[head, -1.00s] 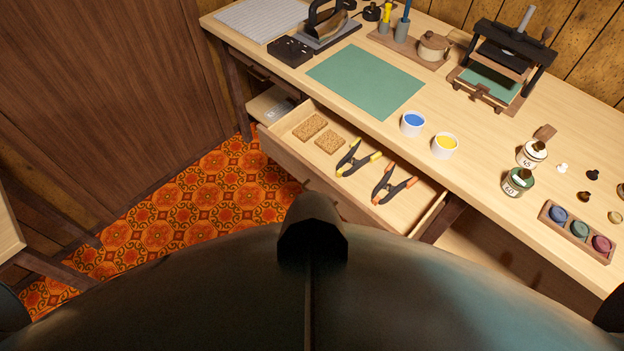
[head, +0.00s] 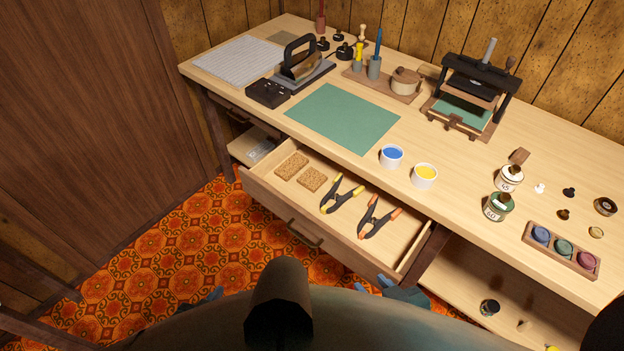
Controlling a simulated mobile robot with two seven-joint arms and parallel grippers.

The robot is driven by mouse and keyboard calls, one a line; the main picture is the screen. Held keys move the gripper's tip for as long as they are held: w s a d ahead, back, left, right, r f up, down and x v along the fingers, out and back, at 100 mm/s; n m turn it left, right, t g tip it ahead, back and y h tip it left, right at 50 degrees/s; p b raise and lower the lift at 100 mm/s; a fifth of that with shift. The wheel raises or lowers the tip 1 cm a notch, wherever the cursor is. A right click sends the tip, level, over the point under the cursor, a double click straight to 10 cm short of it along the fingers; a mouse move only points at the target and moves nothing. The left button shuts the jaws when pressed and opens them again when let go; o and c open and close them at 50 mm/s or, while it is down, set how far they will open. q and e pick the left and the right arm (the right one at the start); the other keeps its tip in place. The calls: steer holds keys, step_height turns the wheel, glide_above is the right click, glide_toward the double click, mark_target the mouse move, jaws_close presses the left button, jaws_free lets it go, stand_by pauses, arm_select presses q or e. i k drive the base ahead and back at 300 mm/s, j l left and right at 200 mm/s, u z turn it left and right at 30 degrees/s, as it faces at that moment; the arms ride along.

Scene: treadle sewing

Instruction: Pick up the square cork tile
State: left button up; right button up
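Two cork tiles lie flat in the open drawer (head: 400,252), near its left end. The squarer cork tile (head: 312,179) is the right one, and a longer cork tile (head: 292,166) lies just left of it. A small gap separates them. My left gripper (head: 213,295) shows only as a bluish tip at the bottom, over the floor and well below the drawer. My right gripper (head: 392,289) shows partly at the bottom, below the drawer front. Both are apart from the tiles. My own body hides most of them, so their opening is unclear.
Two spring clamps, one yellow-tipped (head: 341,196) and one orange-tipped (head: 377,217), lie right of the tiles. The tabletop (head: 455,165) overhangs behind the drawer, carrying a green mat (head: 343,118), blue and yellow paint cups (head: 391,156) and a press (head: 472,95).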

mark_target(312, 179)
steer(key=i+j, duration=0.1)
steer(key=j, duration=0.4)
steer(key=i+j, duration=0.1)
steer(key=j, duration=0.4)
steer(key=i+j+z, duration=0.1)
steer(key=j, duration=0.35)
steer(key=i+z, duration=0.1)
steer(key=z, duration=1.35)
steer(key=i+z, duration=0.35)
